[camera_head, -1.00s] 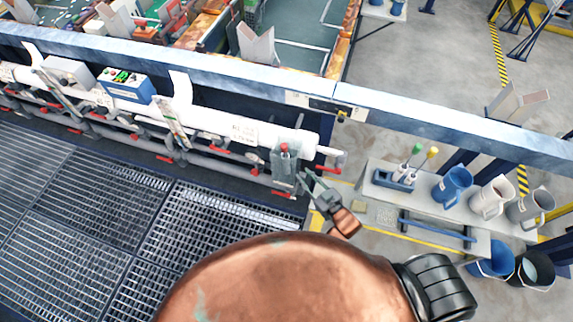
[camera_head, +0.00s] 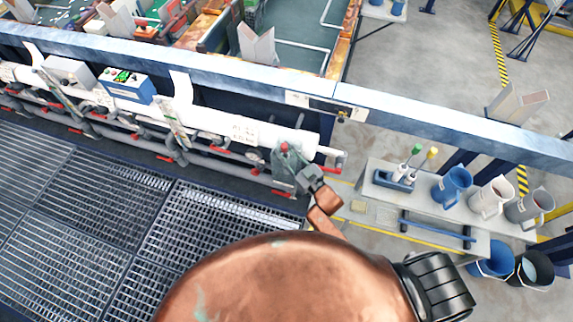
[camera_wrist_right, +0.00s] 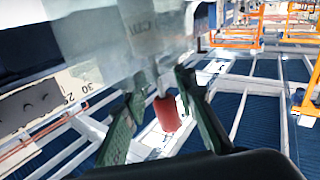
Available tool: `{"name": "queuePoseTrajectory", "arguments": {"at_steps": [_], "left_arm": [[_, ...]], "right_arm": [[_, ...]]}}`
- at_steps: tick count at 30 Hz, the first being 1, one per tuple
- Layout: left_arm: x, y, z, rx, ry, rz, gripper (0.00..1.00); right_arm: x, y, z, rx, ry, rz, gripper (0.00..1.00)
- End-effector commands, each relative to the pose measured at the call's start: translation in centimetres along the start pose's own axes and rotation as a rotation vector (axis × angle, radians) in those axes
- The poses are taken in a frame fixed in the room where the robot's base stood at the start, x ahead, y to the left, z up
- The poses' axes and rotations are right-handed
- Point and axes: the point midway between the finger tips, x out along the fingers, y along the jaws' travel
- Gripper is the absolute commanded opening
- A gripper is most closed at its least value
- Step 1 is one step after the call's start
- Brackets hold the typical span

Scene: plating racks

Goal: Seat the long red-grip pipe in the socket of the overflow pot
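A grey, partly see-through overflow pot (camera_head: 283,172) stands at the right end of the white pipework. A red grip (camera_head: 284,147) shows at its top; how far its pipe sits in the pot is hidden. My right gripper (camera_head: 300,180) is at the pot's right side, its fingertips hard to see against it. In the right wrist view a red grip (camera_wrist_right: 167,113) shows between the two spread fingers of my right gripper (camera_wrist_right: 162,80), with a gap on both sides. A pale blurred body fills the top of that view. My left gripper is not in view.
The white pipe (camera_head: 220,122) with several red handles runs left from the pot, above dark floor gratings (camera_head: 70,230). A bench (camera_head: 378,225) at right holds a blue probe holder (camera_head: 393,181) and jugs. A blue rail (camera_head: 400,110) crosses behind.

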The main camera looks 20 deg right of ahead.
Motion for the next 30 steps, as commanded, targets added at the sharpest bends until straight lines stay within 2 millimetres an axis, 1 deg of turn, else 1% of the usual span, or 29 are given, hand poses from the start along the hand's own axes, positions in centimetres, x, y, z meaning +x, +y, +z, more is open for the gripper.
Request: {"name": "queuePoseTrajectory", "arguments": {"at_steps": [3, 6, 17, 30], "left_arm": [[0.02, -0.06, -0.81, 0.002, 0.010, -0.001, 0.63], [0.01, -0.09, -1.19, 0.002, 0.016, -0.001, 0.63], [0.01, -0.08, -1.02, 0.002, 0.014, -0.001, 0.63], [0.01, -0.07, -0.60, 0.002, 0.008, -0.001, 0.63]], "right_arm": [[0.06, 0.02, 0.06, 0.000, -0.001, 0.000, 0.25], [0.04, 0.02, 0.07, 0.000, -0.001, 0.000, 0.25], [0.01, 0.03, 0.06, 0.000, -0.001, 0.000, 0.00], [0.01, 0.02, 0.07, 0.000, -0.001, 0.000, 0.00]]}}
